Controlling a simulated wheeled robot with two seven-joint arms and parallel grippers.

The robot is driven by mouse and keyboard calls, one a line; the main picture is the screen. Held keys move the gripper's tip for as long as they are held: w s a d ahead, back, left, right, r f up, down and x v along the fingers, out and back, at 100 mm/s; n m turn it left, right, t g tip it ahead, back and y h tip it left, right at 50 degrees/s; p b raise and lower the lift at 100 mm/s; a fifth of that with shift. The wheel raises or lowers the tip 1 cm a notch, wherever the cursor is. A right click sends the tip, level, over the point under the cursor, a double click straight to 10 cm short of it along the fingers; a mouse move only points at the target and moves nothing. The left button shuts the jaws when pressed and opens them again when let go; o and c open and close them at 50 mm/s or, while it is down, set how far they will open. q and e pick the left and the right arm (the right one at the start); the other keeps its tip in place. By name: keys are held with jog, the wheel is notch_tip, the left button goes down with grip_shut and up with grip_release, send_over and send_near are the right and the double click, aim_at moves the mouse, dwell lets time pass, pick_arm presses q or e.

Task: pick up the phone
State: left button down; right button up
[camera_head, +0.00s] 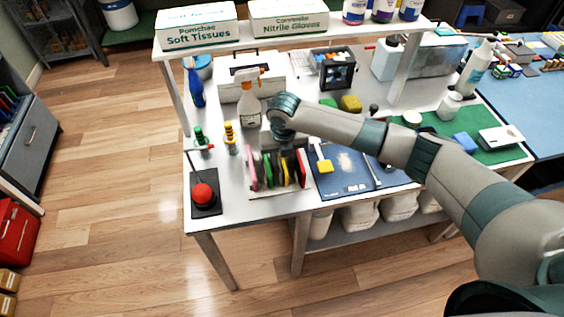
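Several thin, upright phone-like items in pink, green, yellow and red stand side by side in a rack (277,170) near the front of the white table. I cannot tell which one is the phone. My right arm reaches in from the right, and my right gripper (275,139) is just behind and above the rack, pointing down. Its fingers are mostly hidden by the wrist and the rack's items, so its opening and any contact do not show. My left gripper is not in view.
A red button (203,193) on a black base is at the front left. A spray bottle (249,104) stands behind my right gripper. A blue mat (347,172) with small tools lies right of the rack. A shelf (290,34) with boxes spans the back.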

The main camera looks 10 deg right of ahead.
jog(key=shift+c, duration=0.7)
grip_shut()
jog(key=shift+r, duration=0.1)
notch_tip(320, 180, up, 8)
jog(key=b, duration=0.2)
jog(key=shift+w+r+b, duration=0.1)
jog(key=shift+r+b, duration=0.15)
jog(key=shift+b, duration=0.1)
jog(key=shift+r, duration=0.7)
jog(key=c, duration=0.6)
grip_release()
grip_shut()
